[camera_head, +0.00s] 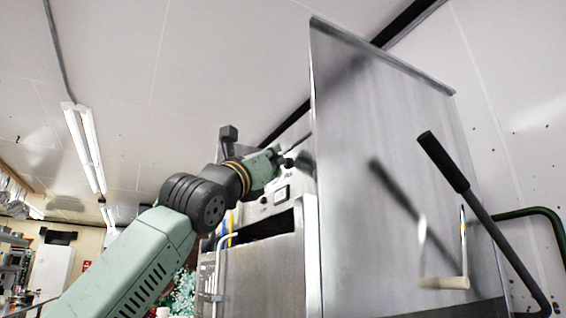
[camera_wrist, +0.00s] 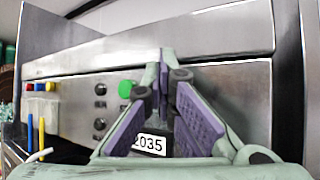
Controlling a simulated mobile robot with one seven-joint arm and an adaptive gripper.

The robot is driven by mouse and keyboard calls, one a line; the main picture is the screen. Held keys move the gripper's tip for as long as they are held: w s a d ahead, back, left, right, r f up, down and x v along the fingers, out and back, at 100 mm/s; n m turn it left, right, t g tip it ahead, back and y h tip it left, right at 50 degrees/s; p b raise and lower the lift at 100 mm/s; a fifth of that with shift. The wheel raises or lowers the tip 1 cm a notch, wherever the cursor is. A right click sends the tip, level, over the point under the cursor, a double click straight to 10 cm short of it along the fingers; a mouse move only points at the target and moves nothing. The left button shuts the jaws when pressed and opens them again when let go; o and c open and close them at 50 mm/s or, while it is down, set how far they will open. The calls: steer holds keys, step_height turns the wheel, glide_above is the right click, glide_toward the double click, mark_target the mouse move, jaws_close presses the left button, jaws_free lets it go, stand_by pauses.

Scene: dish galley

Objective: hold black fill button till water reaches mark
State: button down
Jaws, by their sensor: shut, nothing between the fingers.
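The stainless machine's front panel (camera_wrist: 75,88) fills the wrist view. Small dark round controls (camera_wrist: 100,89) sit on it beside a green round button (camera_wrist: 126,88). I cannot tell which dark control is the black fill button. My gripper (camera_wrist: 162,72) is shut and empty, its purple-padded fingers in front of the panel, right of the green button. Contact with the panel cannot be made out. In the head view my gripper (camera_head: 290,160) is at the upper panel of the machine (camera_head: 262,280). No water or level mark is visible.
Red, blue and yellow parts (camera_wrist: 40,87) are at the panel's left. In the head view a tall steel sheet (camera_head: 350,110) stands right of my gripper, with a black-gripped lever (camera_head: 443,160) in front.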

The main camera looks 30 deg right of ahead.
stand_by(0.7)
steer(key=shift+a, duration=0.85)
steer(key=a, duration=0.5)
steer(key=shift+s+p, duration=0.1)
steer(key=shift+p, duration=0.2)
